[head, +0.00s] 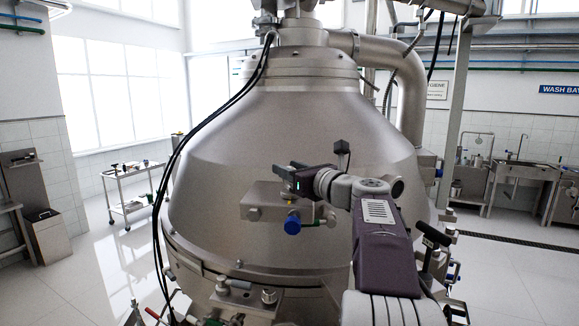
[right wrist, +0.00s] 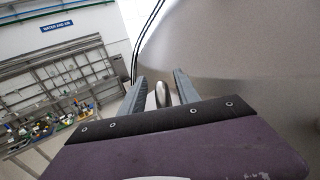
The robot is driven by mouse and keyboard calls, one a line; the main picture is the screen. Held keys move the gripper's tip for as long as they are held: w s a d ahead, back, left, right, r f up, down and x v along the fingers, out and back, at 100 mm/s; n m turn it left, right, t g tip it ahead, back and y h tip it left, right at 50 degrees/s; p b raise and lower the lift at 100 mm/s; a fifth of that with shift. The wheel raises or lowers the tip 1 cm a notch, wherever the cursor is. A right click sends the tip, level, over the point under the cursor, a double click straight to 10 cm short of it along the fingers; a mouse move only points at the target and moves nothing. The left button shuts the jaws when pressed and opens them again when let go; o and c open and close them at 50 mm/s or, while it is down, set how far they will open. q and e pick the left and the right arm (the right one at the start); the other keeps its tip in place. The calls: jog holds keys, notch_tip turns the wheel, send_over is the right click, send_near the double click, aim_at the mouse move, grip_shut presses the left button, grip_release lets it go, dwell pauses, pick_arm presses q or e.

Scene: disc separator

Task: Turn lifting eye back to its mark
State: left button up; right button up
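The large steel separator hood (head: 290,120) fills the middle of the head view. My right gripper (head: 284,172) is in front of the hood, above a steel block with a blue cap. In the right wrist view my right gripper (right wrist: 160,88) has its two fingers apart. A rounded shiny metal piece (right wrist: 162,94), perhaps the lifting eye, shows between them. I cannot tell whether either finger touches it. Its lower part is hidden by the gripper body. No alignment mark can be made out. My left gripper is not in view.
The steel block (head: 268,200) with its blue cap (head: 292,224) sits just below my right gripper. Black cables (head: 158,210) run down the hood's left side. A trolley (head: 133,195) stands at left and a sink bench (head: 497,172) at right.

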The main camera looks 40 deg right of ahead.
jog(key=shift+s+r, duration=0.15)
jog(key=shift+s, duration=0.25)
jog(key=shift+c, duration=0.4)
jog(key=shift+s, duration=0.1)
jog(key=c, duration=0.5)
jog(key=shift+d, duration=0.1)
grip_shut()
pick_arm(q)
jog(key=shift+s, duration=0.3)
